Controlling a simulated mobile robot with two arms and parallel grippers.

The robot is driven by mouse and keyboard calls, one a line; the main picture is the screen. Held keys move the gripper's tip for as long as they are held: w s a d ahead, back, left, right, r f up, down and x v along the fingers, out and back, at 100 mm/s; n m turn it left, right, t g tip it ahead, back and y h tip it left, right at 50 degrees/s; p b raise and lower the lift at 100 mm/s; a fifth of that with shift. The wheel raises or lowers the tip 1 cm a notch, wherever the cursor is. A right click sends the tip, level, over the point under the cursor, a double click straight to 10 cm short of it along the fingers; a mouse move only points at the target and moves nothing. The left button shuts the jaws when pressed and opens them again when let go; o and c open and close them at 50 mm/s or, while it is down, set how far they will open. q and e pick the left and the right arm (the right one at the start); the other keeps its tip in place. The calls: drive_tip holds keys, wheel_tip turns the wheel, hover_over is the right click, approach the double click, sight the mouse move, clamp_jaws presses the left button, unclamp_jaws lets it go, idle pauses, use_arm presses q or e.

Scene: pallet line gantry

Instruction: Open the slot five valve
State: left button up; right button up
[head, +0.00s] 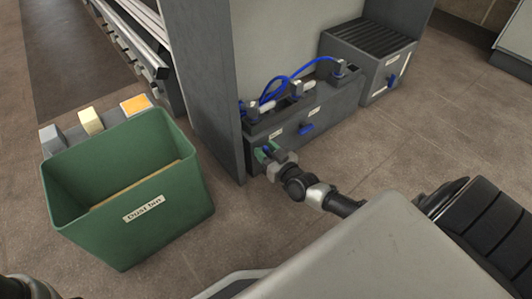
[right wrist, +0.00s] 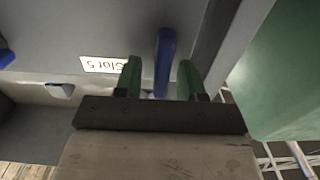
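The slot five valve has a blue handle (right wrist: 165,60), which stands upright in the right wrist view beside the upside-down "Slot 5" label (right wrist: 103,65). My right gripper (right wrist: 160,80) has its two green fingers on either side of this handle, with a gap showing on both sides. In the head view my right gripper (head: 267,153) is at the left end of the grey valve box (head: 335,112) and mostly covers the handle. My left gripper is out of view; only a dark piece of the left arm shows at the bottom left corner.
A second blue handle (head: 306,129) sits further right on the box front. Blue hoses (head: 285,82) run along the top. A green dust bin (head: 135,200) stands to the left, close beside the gantry post (head: 205,80). A ribbed grey box (head: 368,60) stands behind right. Floor at right is clear.

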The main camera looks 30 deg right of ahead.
clamp_jaws()
idle(0.4)
drive_tip(key=m, duration=0.3)
drive_tip(key=shift+d+p, duration=0.2)
drive_tip(key=shift+p, duration=0.15)
drive_tip(key=m, duration=0.3)
drive_tip(key=shift+d+f+m, duration=0.15)
drive_tip(key=shift+d+m, duration=0.1)
drive_tip(key=shift+m, duration=0.05)
drive_tip(key=m, duration=0.3)
drive_tip(key=f+m+b, duration=0.1)
drive_tip(key=m, duration=0.7)
drive_tip(key=shift+d+f+b, duration=0.2)
drive_tip(key=shift+d+b, duration=0.1)
drive_tip(key=shift+d, duration=0.05)
drive_tip(key=shift+m, duration=0.3)
